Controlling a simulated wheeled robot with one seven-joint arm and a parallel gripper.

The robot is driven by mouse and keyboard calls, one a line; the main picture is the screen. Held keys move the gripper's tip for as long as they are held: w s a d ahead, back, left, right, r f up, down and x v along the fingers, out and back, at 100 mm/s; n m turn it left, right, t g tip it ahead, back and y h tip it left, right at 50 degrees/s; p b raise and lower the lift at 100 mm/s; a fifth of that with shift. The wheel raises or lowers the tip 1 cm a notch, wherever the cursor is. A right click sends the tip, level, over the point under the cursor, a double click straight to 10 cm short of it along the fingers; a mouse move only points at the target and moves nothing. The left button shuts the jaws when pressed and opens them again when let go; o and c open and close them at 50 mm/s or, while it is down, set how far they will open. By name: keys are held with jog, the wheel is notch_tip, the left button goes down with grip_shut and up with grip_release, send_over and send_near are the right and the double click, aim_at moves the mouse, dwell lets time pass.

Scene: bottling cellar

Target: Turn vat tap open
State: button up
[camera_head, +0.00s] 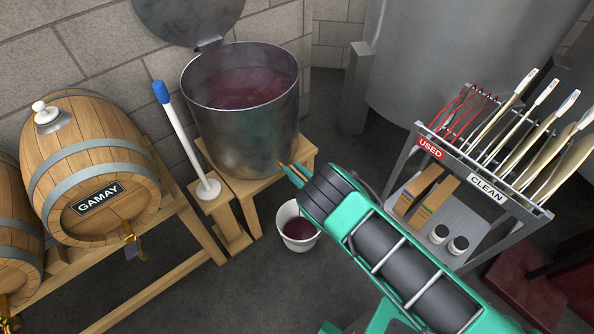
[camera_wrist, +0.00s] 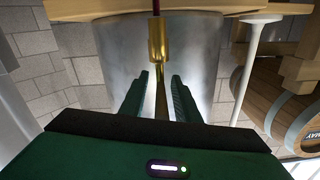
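The steel vat (camera_head: 240,125), holding dark red liquid, stands on a wooden stand. In the wrist view, where the scene appears upside down, its grey wall (camera_wrist: 115,55) fills the middle. The brass vat tap (camera_wrist: 157,42) sticks out with its narrow lever (camera_wrist: 161,92) between my fingers. A thin dark red streak (camera_wrist: 156,6) shows at the tap's end. My gripper (camera_wrist: 159,88) is open, one finger each side of the lever, with gaps visible. In the head view my gripper (camera_head: 293,175) is at the vat's lower front, and my arm hides most of the tap.
A white bucket (camera_head: 299,238) with dark red liquid stands on the floor below the tap. A GAMAY barrel (camera_head: 90,165) and a blue-topped white pole (camera_head: 182,135) stand left. A metal rack (camera_head: 472,170) with USED and CLEAN signs stands right. Open floor lies left of the bucket.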

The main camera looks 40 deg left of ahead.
jog(key=v, duration=1)
jog(key=shift+d, duration=0.3)
jog(key=shift+f, duration=0.1)
